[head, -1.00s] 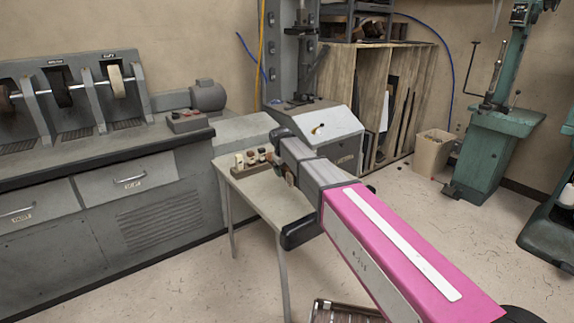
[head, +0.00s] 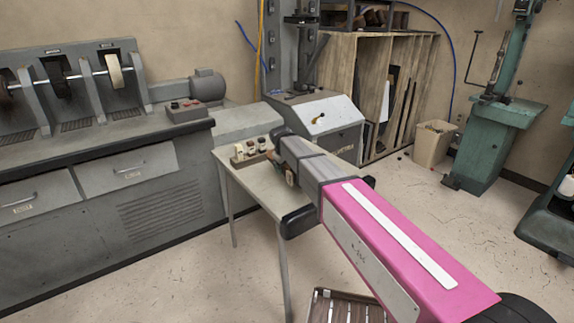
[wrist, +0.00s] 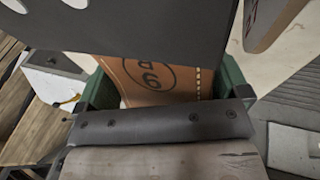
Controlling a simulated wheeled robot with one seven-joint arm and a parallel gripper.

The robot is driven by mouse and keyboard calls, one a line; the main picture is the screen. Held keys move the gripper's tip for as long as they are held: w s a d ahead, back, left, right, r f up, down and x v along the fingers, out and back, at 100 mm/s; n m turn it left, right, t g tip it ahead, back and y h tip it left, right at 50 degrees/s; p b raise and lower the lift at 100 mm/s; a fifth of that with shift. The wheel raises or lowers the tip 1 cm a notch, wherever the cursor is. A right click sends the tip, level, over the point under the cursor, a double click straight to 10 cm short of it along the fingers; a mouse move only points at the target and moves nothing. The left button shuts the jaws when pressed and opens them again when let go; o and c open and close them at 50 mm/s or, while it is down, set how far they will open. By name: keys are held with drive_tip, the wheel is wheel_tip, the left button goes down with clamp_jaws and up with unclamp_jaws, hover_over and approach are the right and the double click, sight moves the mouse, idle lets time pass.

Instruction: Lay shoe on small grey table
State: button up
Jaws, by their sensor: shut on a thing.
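The small grey table (head: 232,175) stands on thin legs at the middle of the head view, with my arm across its right side. My gripper (wrist: 165,90) shows in the wrist view as two green fingers, one on each side of a brown leather piece of the shoe (wrist: 160,78). The leather carries a round size mark and a stitched line. The gripper is shut on the shoe. In the head view my forearm hides most of the gripper and shoe, over or near the table. I cannot tell whether the shoe touches the tabletop.
A small rack of bottles (head: 250,153) sits on the table's back edge. A grey machine with a white sloping face (head: 318,115) stands behind the table. A grey bench with drawers (head: 130,172) is at the left. A slatted crate (head: 345,308) lies on the floor in front.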

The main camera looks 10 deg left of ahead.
drive_tip(key=shift+f, duration=0.75)
drive_tip(key=o, duration=0.8)
